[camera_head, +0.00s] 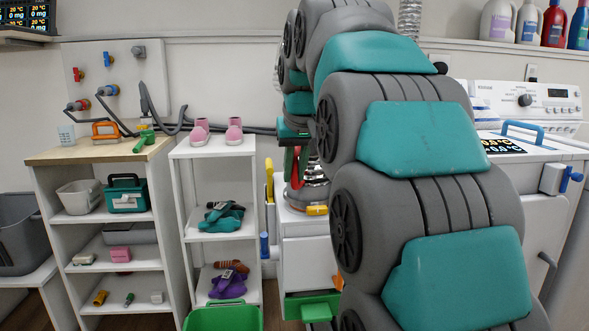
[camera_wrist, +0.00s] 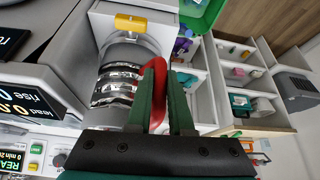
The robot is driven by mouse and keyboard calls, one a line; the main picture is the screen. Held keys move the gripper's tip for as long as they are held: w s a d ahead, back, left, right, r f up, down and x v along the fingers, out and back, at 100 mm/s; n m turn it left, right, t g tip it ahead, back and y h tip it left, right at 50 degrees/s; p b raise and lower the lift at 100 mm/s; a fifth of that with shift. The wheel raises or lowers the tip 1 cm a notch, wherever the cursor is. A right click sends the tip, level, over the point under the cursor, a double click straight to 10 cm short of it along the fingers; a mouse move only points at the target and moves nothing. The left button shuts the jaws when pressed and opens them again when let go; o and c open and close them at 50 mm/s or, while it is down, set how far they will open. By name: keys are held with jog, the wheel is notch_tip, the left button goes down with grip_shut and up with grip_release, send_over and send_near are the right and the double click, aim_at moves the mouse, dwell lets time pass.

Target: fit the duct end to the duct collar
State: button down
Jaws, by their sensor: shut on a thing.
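The duct end (camera_wrist: 115,85) is a silver ribbed hose with a red loop handle (camera_wrist: 158,68) on its side. My gripper (camera_wrist: 162,85) has its green fingers shut on the red handle. The duct collar (camera_wrist: 128,48) is a grey ring on a white cabinet, with a yellow latch (camera_wrist: 130,22) beside it. The duct end lines up with the collar and lies against or very close to it; I cannot tell whether it is seated. In the head view the silver duct (camera_head: 316,182) stands above the collar, partly hidden by my arm, with the yellow latch (camera_head: 317,210) in front.
A white shelf (camera_head: 213,150) with pink shoes stands left of the white cabinet (camera_head: 305,252). A green bin (camera_head: 222,318) is on the floor below. A white washer (camera_head: 530,150) stands at the right. My arm fills the middle of the head view.

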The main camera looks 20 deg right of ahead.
jog(key=shift+f+b, duration=0.4)
jog(key=shift+f, duration=0.45)
jog(key=c, duration=0.7)
grip_release()
jog(key=shift+c, duration=0.2)
jog(key=shift+v, duration=3.9)
